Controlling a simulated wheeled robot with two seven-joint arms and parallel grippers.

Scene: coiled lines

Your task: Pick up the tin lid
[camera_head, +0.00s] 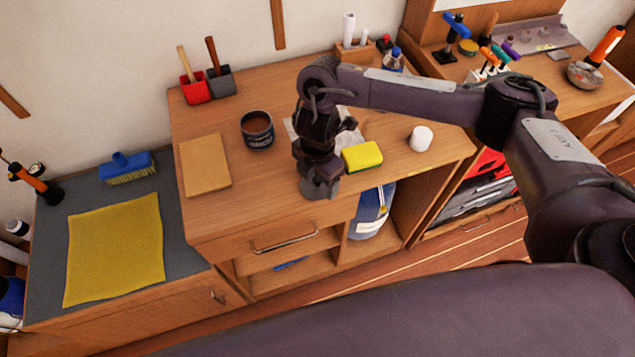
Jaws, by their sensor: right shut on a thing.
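An open dark tin (257,131) with brown contents and a white label stands upright on the wooden cabinet top, left of my right arm. My right gripper (320,188) points down at the front edge of the cabinet top, in front and to the right of the tin. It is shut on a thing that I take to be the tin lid. The gripper hides most of it, and its outline is unclear. No lid shows on the tin or elsewhere on the top. My left gripper is not in view.
A yellow sponge (362,156) lies just right of my gripper, with a white round item (420,138) beyond it. A tan board (205,165) lies left of the tin. Red (194,88) and grey (221,81) pans stand behind.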

